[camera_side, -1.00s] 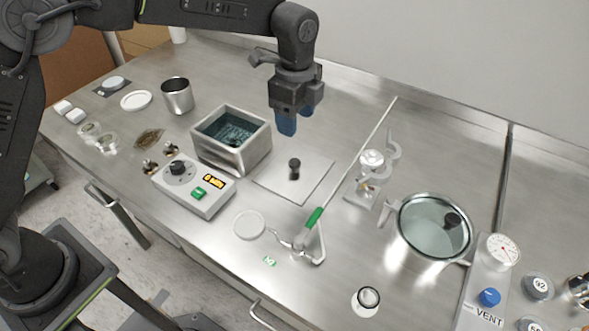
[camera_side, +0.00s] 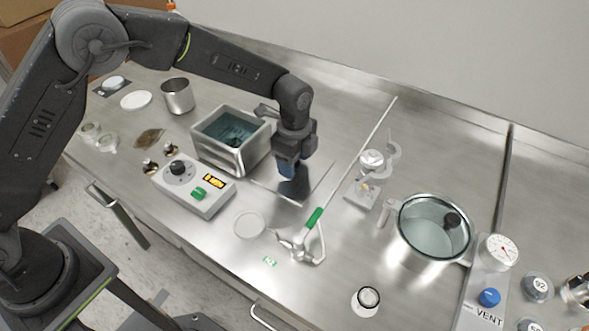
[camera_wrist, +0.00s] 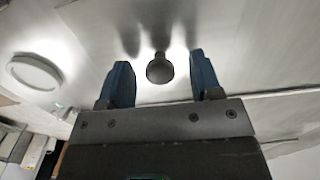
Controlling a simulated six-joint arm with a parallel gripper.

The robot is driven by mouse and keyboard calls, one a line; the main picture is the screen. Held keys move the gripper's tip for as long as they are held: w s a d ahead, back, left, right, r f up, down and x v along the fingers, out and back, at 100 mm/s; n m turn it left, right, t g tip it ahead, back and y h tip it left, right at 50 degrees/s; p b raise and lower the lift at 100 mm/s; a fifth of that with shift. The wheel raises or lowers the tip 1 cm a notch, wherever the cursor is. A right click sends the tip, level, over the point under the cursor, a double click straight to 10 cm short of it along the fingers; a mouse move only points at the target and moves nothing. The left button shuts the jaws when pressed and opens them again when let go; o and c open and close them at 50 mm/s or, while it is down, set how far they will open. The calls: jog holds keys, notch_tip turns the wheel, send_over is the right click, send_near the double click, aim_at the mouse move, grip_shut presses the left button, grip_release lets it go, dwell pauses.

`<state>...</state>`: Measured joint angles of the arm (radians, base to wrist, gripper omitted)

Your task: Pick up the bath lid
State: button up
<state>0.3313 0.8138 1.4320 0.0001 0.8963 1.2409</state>
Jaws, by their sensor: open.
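The bath lid (camera_side: 268,190) is a flat, shiny metal plate lying on the steel bench, right of the water bath (camera_side: 240,159). In the side view my gripper hides its black knob. In the wrist view the dark round knob (camera_wrist: 159,69) shows between and a little beyond my blue fingertips, with clear space on both sides. My gripper (camera_side: 290,170) is low over the lid, fingers pointing down; it also shows in the wrist view (camera_wrist: 160,84). It is open and holds nothing. Whether the fingertips touch the lid I cannot tell.
The bath's control box (camera_side: 194,188) stands in front of the bath. A white disc (camera_side: 250,224) lies in front. A glass-lidded pot (camera_side: 434,229) stands further right.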

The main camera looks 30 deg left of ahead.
jog(key=shift+f, duration=0.45)
jog(key=c, duration=1.1)
